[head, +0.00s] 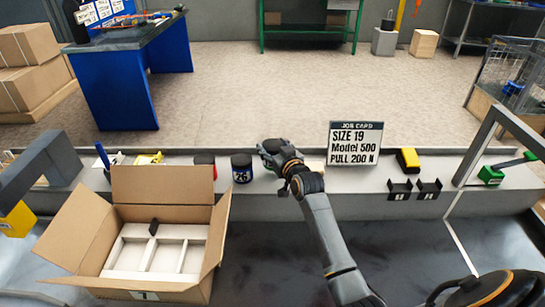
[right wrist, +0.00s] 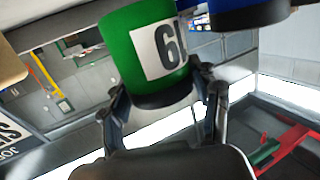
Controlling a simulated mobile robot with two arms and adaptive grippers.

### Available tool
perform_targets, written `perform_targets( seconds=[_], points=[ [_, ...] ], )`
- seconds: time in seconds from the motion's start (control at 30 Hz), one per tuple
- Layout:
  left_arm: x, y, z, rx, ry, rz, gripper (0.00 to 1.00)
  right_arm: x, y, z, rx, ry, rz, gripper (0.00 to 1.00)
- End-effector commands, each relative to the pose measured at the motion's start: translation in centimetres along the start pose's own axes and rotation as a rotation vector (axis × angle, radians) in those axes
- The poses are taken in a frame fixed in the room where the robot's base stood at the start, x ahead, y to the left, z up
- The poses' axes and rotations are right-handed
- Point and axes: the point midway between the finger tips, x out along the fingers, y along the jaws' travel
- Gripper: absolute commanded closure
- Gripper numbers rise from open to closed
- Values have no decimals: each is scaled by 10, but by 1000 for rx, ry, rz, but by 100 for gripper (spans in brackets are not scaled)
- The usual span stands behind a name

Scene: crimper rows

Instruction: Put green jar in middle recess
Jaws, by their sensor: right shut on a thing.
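The green jar (right wrist: 125,55), with a white label reading 6 and a dark end, sits between the fingers of my right gripper (right wrist: 162,92) in the right wrist view. In the head view my right gripper (head: 268,150) is over the bench ledge, just right of a dark jar marked 26 (head: 241,172); the green jar is hidden there. An open cardboard box (head: 75,232) holds a white insert with dividers. Its middle recess (head: 168,258) shows no jar. A small black thing (head: 153,228) is at the insert's back. My left gripper is not in view.
A blue jar (right wrist: 250,14) is close beside the green one in the wrist view. A job card (head: 355,143) stands right of my gripper. Black numbered holders (head: 399,190) and a yellow block (head: 407,160) are farther right. Raised flaps surround the box.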

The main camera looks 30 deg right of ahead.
Motion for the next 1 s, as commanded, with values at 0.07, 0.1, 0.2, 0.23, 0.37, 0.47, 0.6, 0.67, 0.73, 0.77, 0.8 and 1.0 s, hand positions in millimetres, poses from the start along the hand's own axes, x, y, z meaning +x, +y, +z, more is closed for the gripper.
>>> perform_targets(
  seconds=[0.07, 0.1, 0.2, 0.23, 0.37, 0.47, 0.6, 0.67, 0.73, 0.77, 0.8, 1.0],
  points=[
    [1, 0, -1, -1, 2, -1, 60, 3, 1, 0, -1, 7, 1, 99],
    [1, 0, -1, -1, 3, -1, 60, 6, 1, 2, -1, 7, 1, 99],
    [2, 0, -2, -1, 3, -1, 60, 10, 2, 14, 0, 3, 0, 99],
    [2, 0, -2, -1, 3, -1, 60, 11, 2, 19, 0, 4, 1, 99],
    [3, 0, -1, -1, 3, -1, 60, 13, 2, 32, 0, 5, 1, 99],
    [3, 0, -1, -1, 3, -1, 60, 13, 2, 34, -1, 8, 1, 99],
    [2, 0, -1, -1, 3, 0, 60, 13, 2, 34, -1, 8, 1, 99],
    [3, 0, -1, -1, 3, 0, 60, 13, 2, 34, -1, 8, 1, 99],
    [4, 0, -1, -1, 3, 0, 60, 13, 2, 36, -1, 7, 1, 99],
    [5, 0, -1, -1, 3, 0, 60, 13, 2, 37, -1, 7, 1, 99],
    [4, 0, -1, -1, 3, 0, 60, 13, 2, 40, -1, 0, 0, 34],
    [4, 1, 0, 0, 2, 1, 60, 13, 2, 40, 0, 0, 0, 15]
  ],
)
